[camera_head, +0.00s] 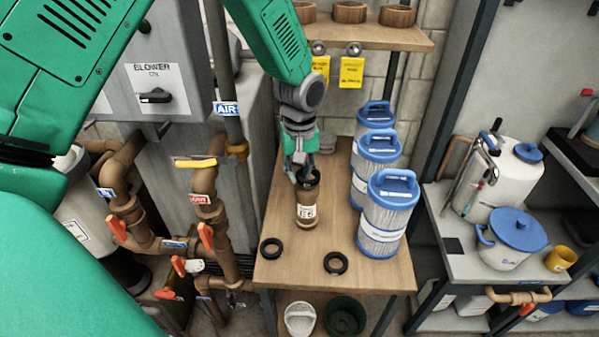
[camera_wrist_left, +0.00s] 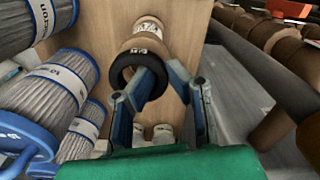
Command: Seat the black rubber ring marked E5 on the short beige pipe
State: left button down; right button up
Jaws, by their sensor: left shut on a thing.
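My left gripper (camera_head: 301,177) is above the wooden table and shut on the black rubber ring (camera_head: 312,177) at the top of the short beige pipe (camera_head: 307,208). The pipe stands upright, with a white label on its side. In the left wrist view, the gripper (camera_wrist_left: 160,80) has its fingers at the near right side of the black ring (camera_wrist_left: 124,77). My right gripper is not in view.
Two other black rings (camera_head: 271,248) (camera_head: 335,263) lie on the table (camera_head: 300,280) near its front. Several blue-capped filter cartridges (camera_head: 383,220) stand on its right side. Brown pipes with red handles (camera_head: 205,236) stand left. A wooden shelf (camera_head: 385,37) is behind.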

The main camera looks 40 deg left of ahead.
pick_arm(q)
jog(key=shift+a+f, duration=0.1)
jog(key=shift+f, duration=0.3)
jog(key=shift+p, duration=0.6)
dwell(1.1)
jog(key=shift+f, duration=0.45)
dwell(0.4)
jog(key=shift+s+f, duration=0.1)
jog(key=shift+s, duration=0.05)
dwell(0.6)
jog(key=shift+s+d+f, duration=0.2)
jog(key=shift+f, duration=0.1)
dwell(0.5)
jog(key=shift+f, duration=0.3)
dwell(0.5)
jog(key=c, duration=1.2)
grip_release()
jog(key=shift+a, duration=0.1)
jog(key=shift+w+a, duration=0.15)
jog(key=shift+w, duration=0.05)
